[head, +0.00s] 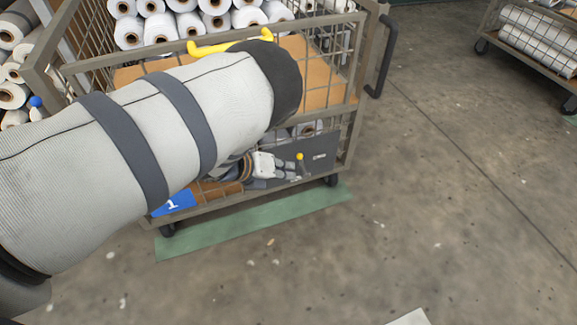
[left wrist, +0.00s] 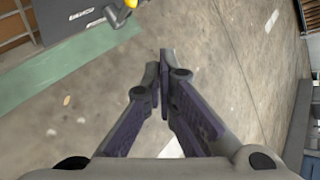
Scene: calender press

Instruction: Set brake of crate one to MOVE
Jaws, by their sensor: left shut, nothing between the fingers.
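Crate one (head: 346,134) is a wheeled mesh cage with a blue sign (head: 175,204) marked 1. A dark grey brake plate (head: 325,150) is low on its near side. The brake's yellow knob (head: 299,156) stands at the plate, beside my left gripper (head: 284,173). The left wrist view shows the knob (left wrist: 131,3) at the top edge, on a grey lever (left wrist: 113,15), with small white labels too blurred to read. My left gripper (left wrist: 163,70) is shut and empty, apart from the lever in that view. My right gripper is not in view.
My left arm covers much of the crate. A green floor strip (head: 255,225) lies under the crate. Another cart (head: 535,50) stands far right. The floor between is clear.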

